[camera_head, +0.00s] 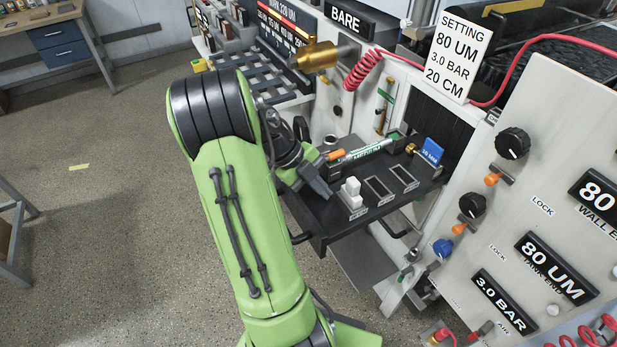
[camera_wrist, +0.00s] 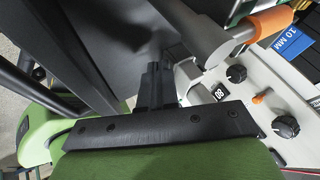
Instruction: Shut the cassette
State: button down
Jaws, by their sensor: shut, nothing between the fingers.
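The cassette looks to be the black tray (camera_head: 322,217) that stands out of a dark opening in the machine front. A dark bar handle (camera_head: 301,238) shows at its near left edge. A white block (camera_head: 351,192) stands in one of its slots, beside two empty-looking slots. My gripper (camera_head: 320,188) is shut and empty, over the left part of the tray; I cannot tell if it touches. In the wrist view my shut fingers (camera_wrist: 155,75) show at the centre, with part of the tray's contents at upper right.
A panel with black knobs (camera_head: 513,143) is at right, and a brass nozzle (camera_head: 316,56) hangs above. Open floor lies left.

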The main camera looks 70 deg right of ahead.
jog(key=shift+s+f, duration=0.4)
jog(key=shift+f, duration=0.15)
jog(key=shift+s+d, duration=0.1)
jog(key=shift+d, duration=0.05)
